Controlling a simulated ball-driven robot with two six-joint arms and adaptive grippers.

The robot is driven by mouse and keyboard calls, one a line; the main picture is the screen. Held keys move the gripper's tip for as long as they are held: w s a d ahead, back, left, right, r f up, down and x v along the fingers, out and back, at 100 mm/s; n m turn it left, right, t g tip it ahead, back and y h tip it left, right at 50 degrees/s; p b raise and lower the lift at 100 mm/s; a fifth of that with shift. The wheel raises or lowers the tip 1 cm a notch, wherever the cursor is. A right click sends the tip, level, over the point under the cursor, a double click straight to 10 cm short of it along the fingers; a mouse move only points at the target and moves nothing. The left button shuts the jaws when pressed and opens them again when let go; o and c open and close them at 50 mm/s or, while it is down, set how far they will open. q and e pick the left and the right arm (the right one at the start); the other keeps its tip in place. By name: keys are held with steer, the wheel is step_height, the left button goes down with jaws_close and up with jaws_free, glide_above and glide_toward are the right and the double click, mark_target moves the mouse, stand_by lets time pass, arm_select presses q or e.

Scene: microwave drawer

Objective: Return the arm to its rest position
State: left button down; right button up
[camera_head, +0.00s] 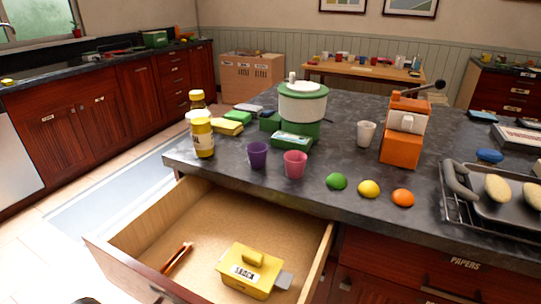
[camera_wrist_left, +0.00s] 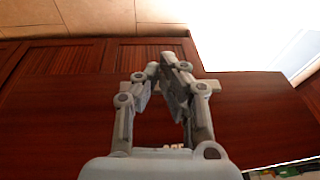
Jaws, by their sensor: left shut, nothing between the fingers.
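My left gripper (camera_wrist_left: 160,82) shows in the left wrist view, with its fingers drawn together and nothing held. Behind it is a dark red wooden cabinet front (camera_wrist_left: 60,105). The gripper appears clear of the wood, but the exact gap cannot be told. In the head view no gripper can be made out clearly; only a small dark shape shows at the bottom left edge. My right gripper is in neither view.
An open drawer (camera_head: 135,226) juts out below the dark counter (camera_head: 340,150). It holds a yellow box (camera_head: 249,275) and a brown stick-like item (camera_head: 177,258). Cups, bottles, fruit and a tray rack crowd the counter. Bare floor (camera_head: 40,262) lies left of the drawer.

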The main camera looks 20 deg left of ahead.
arm_select(q)
steer(key=s+a+f+g+b, duration=0.1)
steer(key=s+f+b, duration=0.25)
steer(key=f, duration=0.75)
steer(key=s+f+b, duration=0.2)
steer(key=s+f, duration=0.3)
steer(key=f, duration=0.6)
steer(key=s+f+b, duration=0.4)
steer(key=s+f, duration=0.8)
steer(key=s, duration=0.1)
steer(key=shift+a+f+g, duration=0.25)
steer(key=shift+a+g, duration=0.1)
steer(key=shift+g, duration=0.05)
